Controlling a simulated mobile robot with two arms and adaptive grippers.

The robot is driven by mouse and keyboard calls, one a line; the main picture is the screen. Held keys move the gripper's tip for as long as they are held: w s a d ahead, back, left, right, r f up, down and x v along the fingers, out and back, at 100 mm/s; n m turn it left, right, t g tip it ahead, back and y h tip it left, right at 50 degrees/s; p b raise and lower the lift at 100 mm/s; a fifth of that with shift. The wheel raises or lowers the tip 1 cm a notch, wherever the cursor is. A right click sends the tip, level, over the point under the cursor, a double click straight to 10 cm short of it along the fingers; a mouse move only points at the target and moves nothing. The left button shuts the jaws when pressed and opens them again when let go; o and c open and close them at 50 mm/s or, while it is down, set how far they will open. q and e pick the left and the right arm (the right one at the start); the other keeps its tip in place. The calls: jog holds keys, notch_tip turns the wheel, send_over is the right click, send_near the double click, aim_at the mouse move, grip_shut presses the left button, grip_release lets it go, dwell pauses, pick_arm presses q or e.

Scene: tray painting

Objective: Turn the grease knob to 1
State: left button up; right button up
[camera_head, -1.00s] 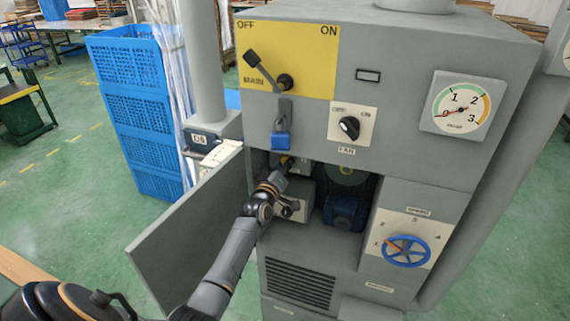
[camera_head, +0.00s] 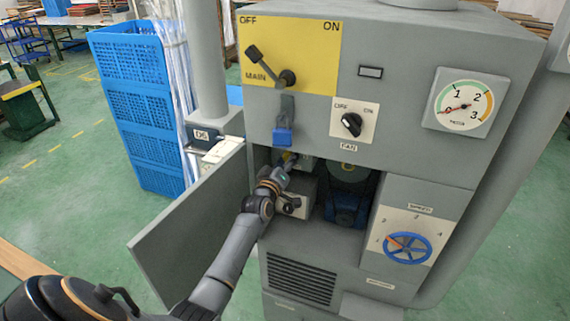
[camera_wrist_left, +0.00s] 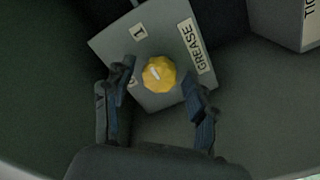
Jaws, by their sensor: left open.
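The grease knob (camera_wrist_left: 159,74) is yellow and faceted, on a grey box face (camera_wrist_left: 150,103) labelled GREASE. A "1" is printed above it and a partly covered mark sits at its left. A short white line on the knob slants toward the upper left. My left gripper (camera_wrist_left: 159,80) is open, with one finger at each side of the knob in the wrist view; I cannot tell whether they touch it. In the head view, my left gripper (camera_head: 283,168) reaches into the open compartment and mostly covers the knob. My right gripper is not in view.
The grey cabinet door (camera_head: 195,225) stands open left of my arm. A blue padlock (camera_head: 283,137) hangs above the opening. A blue motor (camera_head: 345,208) sits inside at the right. The main lever (camera_head: 268,66), fan knob (camera_head: 351,124) and blue speed wheel (camera_head: 408,248) are on the front.

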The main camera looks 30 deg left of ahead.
pick_arm(q)
jog(key=v, duration=1.2)
jog(key=shift+f, duration=0.1)
jog(key=s+d+f+m+g+h+b, duration=0.1)
jog(key=s+d+f+m+g, duration=0.2)
jog(key=f, duration=0.9)
jog(key=s+d+f+m+g+h+b, duration=0.15)
jog(key=s+d+f, duration=0.3)
jog(key=f, duration=0.85)
jog(key=s+d+f+m+g+h+b, duration=0.1)
jog(key=s+d+f+m+g, duration=0.2)
jog(key=f, duration=0.9)
jog(key=s+d+f+m+g+b, duration=0.1)
jog(key=s+d+f+g, duration=0.1)
jog(key=s+f, duration=0.7)
jog(key=s+d+f+m+g, duration=0.25)
jog(key=s+f, duration=0.45)
jog(key=s, duration=0.4)
jog(key=s+f+m+g, duration=0.1)
jog(key=s+f+g, duration=0.1)
jog(key=s, duration=0.7)
jog(key=s+d+f+m+g+b, duration=0.1)
jog(key=s+f, duration=0.4)
jog(key=s, duration=0.5)
jog(key=shift+d+f+m+g+h+b, duration=0.35)
jog(key=shift+m+g+h, duration=0.1)
jog(key=shift+m+g, duration=0.2)
